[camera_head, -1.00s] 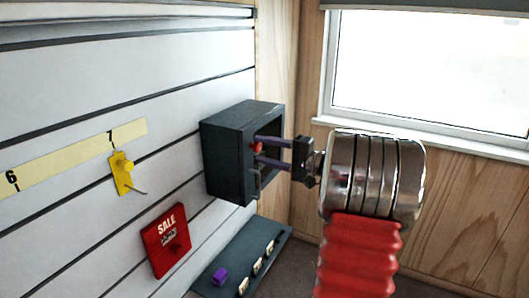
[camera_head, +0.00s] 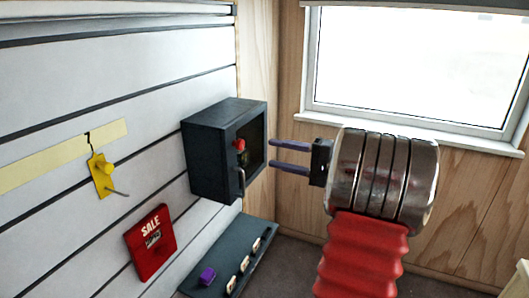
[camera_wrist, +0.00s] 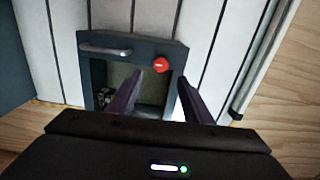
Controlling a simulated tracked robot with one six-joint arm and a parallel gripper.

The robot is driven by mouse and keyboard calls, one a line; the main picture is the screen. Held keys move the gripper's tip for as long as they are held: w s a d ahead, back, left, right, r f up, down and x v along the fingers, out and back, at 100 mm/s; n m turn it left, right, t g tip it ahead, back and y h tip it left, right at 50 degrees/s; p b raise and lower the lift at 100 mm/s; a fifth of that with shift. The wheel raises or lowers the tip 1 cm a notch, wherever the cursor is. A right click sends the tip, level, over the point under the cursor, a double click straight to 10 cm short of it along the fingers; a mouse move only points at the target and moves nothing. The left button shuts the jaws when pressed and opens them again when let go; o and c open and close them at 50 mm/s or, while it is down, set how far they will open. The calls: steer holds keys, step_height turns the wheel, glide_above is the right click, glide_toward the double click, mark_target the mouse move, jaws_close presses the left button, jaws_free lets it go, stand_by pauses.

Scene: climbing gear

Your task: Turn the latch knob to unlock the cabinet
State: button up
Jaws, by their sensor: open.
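The dark grey cabinet (camera_head: 208,152) is mounted on the slatted wall, its door with a window in it facing right. The red latch knob (camera_head: 239,145) sits on the door frame above a bar handle (camera_head: 241,181). In the wrist view the knob (camera_wrist: 161,64) is a round red disc with a small pale mark, right of the handle (camera_wrist: 105,49). My gripper (camera_head: 272,153) is open and empty, its two purple fingers pointing at the door, just right of the knob and apart from it. In the wrist view the fingers (camera_wrist: 160,77) lie either side of the knob's line. The door looks closed.
A yellow hook (camera_head: 103,175) and a red SALE sign (camera_head: 151,243) hang on the wall to the left. A dark shelf (camera_head: 232,247) below the cabinet bears a purple block (camera_head: 207,276) and several pale tags. A window (camera_head: 415,70) is behind my arm.

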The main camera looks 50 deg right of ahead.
steer(key=v, duration=0.3)
steer(key=shift+s, duration=0.3)
stand_by(0.4)
